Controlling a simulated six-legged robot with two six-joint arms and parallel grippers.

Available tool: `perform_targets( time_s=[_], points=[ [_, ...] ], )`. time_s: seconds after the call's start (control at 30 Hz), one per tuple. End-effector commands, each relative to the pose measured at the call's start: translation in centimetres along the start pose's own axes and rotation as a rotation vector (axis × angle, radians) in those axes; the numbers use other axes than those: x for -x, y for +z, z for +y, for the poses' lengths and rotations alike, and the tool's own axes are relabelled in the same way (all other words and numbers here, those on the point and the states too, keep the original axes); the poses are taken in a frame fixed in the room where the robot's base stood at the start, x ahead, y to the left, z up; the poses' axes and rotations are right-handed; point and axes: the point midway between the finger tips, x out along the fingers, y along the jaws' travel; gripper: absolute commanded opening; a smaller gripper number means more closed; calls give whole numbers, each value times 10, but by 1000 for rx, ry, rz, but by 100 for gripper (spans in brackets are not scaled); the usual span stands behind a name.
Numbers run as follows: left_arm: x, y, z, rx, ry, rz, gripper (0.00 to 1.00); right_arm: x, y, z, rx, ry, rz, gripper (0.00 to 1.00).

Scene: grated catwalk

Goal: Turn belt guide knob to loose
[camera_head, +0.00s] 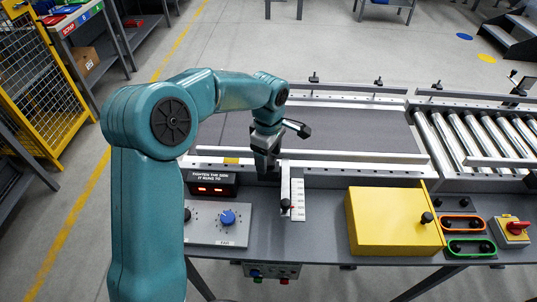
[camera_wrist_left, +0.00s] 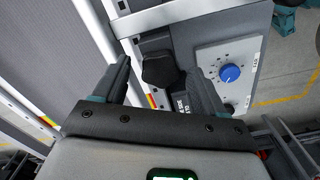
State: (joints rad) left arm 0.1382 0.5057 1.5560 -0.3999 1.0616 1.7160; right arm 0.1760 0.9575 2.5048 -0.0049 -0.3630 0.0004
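A black lobed knob (camera_wrist_left: 160,69) shows in the left wrist view, beside the pale guide rail. In the head view it is hidden behind my left gripper (camera_head: 266,168), which points down at the near rail (camera_head: 350,160) of the belt. In the left wrist view my left gripper (camera_wrist_left: 162,88) is open, with one dark finger on each side of the knob. A gap shows between the knob and the left finger; I cannot tell whether the right finger touches it. No loose or tight marking is readable. My right gripper is not in view.
A display box (camera_head: 211,188) with red digits and a panel with a blue dial (camera_head: 228,217) stand left of the gripper. A lever on a white scale (camera_head: 298,205) is close on the right. Farther right are a yellow box (camera_head: 392,222) and a red switch (camera_head: 515,228).

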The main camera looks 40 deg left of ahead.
Motion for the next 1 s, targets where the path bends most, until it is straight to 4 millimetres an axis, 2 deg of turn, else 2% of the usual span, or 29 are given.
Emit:
perform_targets(
  time_s=[0.13,0.27,0.7,0.83,1.0],
  points=[
    [2,0,0,0,-1,0,71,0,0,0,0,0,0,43],
    [19,0,0,1,3,0,71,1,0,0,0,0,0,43],
    [131,1,0,0,3,-1,71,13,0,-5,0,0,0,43],
    [151,0,0,-1,1,0,71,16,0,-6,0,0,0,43],
    [163,0,0,-1,1,0,71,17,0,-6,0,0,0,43]
  ],
)
